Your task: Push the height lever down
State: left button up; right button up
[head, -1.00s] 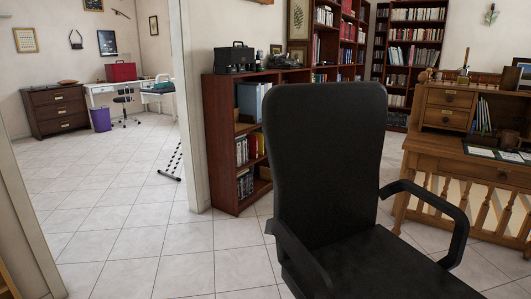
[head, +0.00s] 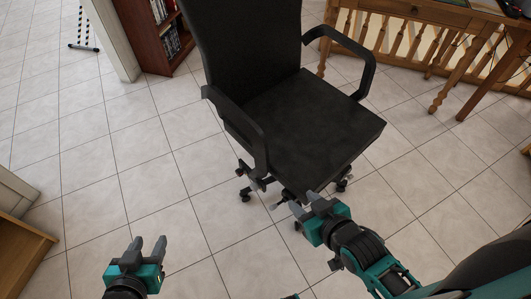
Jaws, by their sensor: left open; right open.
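The black office chair (head: 300,115) stands ahead of me, turned with its seat toward the lower right. I cannot make out the height lever clearly. A small grey piece (head: 278,205) shows below the seat's front edge, but I cannot tell if it is the lever. My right gripper (head: 303,202) is open, close to the chair's base and below the seat edge in the picture. I cannot tell if it touches anything. My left gripper (head: 148,246) is open and empty over the floor, left of and apart from the chair.
A wooden desk (head: 440,15) with a baluster railing is at the upper right. A dark red bookcase (head: 143,35) and a white wall edge (head: 108,40) are at the upper left. A wooden piece (head: 20,250) is at the lower left. Tiled floor (head: 120,170) left of the chair is clear.

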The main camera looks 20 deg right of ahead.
aim_at(272, 207)
jog(key=k+j, duration=0.2)
jog(key=k, duration=0.2)
jog(key=k+j, duration=0.25)
jog(key=k, duration=0.15)
jog(key=k+j, duration=0.2)
jog(key=k, duration=0.2)
jog(key=k+j, duration=0.2)
jog(key=k, duration=0.2)
